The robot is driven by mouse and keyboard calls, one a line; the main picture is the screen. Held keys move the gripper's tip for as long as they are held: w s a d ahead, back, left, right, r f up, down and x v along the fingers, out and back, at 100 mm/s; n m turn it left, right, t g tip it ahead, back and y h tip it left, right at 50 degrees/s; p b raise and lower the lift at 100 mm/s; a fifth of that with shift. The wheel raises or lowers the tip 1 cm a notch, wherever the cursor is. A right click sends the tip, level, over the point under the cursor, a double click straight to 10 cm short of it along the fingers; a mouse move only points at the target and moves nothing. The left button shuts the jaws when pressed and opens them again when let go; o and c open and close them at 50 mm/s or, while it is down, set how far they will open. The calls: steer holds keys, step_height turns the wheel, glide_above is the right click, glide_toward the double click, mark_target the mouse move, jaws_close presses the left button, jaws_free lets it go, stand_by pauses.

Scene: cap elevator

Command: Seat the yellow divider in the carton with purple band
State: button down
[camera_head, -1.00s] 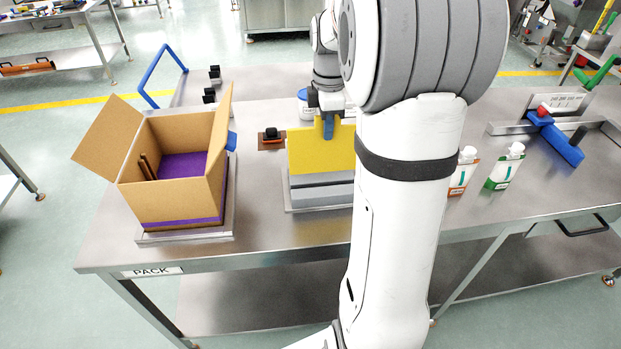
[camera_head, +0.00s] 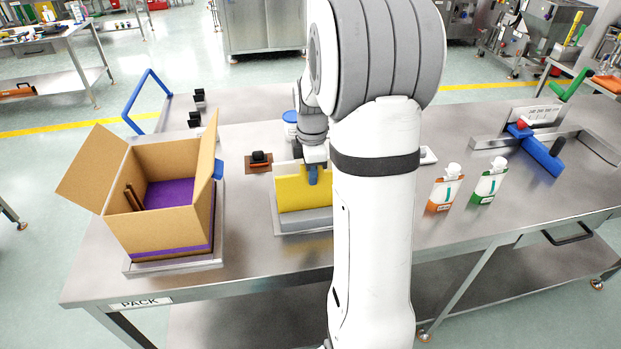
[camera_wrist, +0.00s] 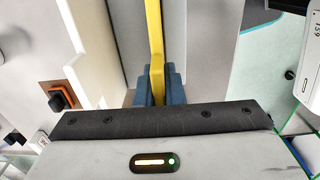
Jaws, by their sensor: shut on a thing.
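The yellow divider (camera_head: 300,195) is an upright flat panel at the grey slotted holder (camera_head: 305,222) in the middle of the bench. My gripper (camera_head: 313,176) is shut on its top edge with blue fingers. The wrist view shows the yellow edge (camera_wrist: 154,45) between the blue fingers (camera_wrist: 155,85). My arm hides the panel's right part, and I cannot tell how deep its lower edge sits. The open carton (camera_head: 160,230) stands to the left, with a purple band (camera_head: 180,254) low on its wall, a purple inside floor (camera_head: 170,193) and brown strips (camera_head: 133,197) at its left side.
The carton rests on a metal plate (camera_head: 150,268). A raised flap (camera_head: 207,150) stands between it and my gripper. A blue handle (camera_head: 147,100) is behind. A small black-knobbed block (camera_head: 259,160) lies near the holder.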

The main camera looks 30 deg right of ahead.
mark_target(312, 189)
steer(key=shift+f, duration=1)
steer(key=shift+f, duration=0.3)
steer(key=c, duration=1.5)
jaws_free()
steer(key=shift+r, duration=0.1)
steer(key=shift+c, duration=0.2)
steer(key=shift+r, duration=0.1)
